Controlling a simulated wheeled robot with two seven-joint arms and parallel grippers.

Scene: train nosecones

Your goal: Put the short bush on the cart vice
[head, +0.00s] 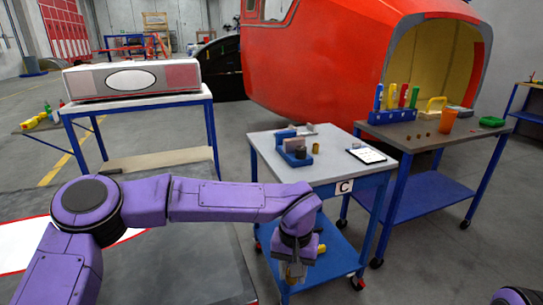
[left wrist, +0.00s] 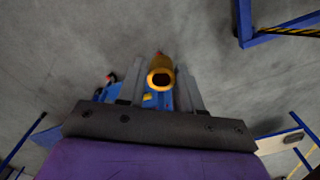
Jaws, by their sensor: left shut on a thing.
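The cart marked C (head: 264,143) stands ahead with a grey top. The blue vice (head: 283,137) sits on it, with a dark cylinder (head: 300,152) at its front. A small brass bush (head: 315,148) stands on the cart top to the right of the vice. My left gripper (head: 291,272) points down in front of the cart, below its top. In the left wrist view it is shut on a hollow brass-coloured bush (left wrist: 160,79), held between the two fingers. I cannot tell from its size whether this is the short bush. My right gripper is out of view.
A clipboard (head: 367,155) lies on the cart's right side. A yellow item (head: 321,248) is on the lower shelf.

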